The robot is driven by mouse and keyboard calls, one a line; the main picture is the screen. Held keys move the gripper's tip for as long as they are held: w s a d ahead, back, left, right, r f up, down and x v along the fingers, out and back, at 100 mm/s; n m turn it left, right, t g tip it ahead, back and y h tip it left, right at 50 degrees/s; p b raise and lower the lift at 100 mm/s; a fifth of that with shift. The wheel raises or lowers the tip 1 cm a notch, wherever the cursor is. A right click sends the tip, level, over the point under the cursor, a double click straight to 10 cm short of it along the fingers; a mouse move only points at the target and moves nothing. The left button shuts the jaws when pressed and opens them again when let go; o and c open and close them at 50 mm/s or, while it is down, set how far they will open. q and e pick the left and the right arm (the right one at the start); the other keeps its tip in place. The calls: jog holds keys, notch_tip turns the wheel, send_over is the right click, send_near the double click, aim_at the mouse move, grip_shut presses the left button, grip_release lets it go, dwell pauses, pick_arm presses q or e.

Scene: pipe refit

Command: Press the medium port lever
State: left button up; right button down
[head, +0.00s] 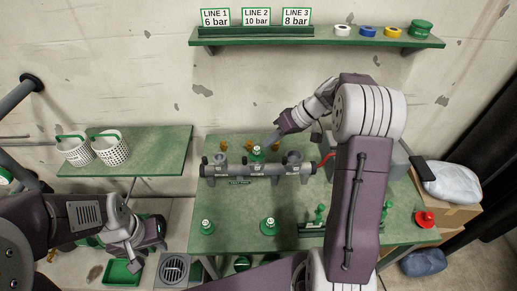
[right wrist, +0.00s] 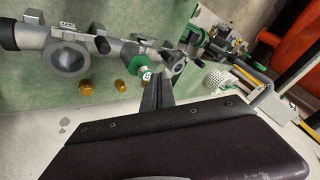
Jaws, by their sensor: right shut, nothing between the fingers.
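A grey pipe manifold (head: 243,169) with several upright ports lies across the green workbench; it also shows in the right wrist view (right wrist: 115,47). Its labels are too small to read, so I cannot tell which lever is the medium port's. A green fitting with a white tag (head: 257,152) sits at its middle port; it also shows in the right wrist view (right wrist: 140,67). My right gripper (head: 270,146) is shut and empty, its tips just beside this fitting; contact is unclear. My left gripper (head: 135,263) hangs at lower left, away from the manifold; its finger opening is unclear.
Brass caps (head: 223,145) stand behind the manifold. Green fittings (head: 268,227) stand on the bench front. A wall shelf (head: 345,40) carries line signs and coloured rings. White baskets (head: 110,149) stand on a side table at left. A red knob (head: 425,219) is at right.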

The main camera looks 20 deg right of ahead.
aim_at(255, 163)
jog(key=x, duration=0.9)
jog(key=shift+f+p, duration=0.15)
jog(key=shift+p, duration=0.15)
jog(key=shift+s, duration=0.1)
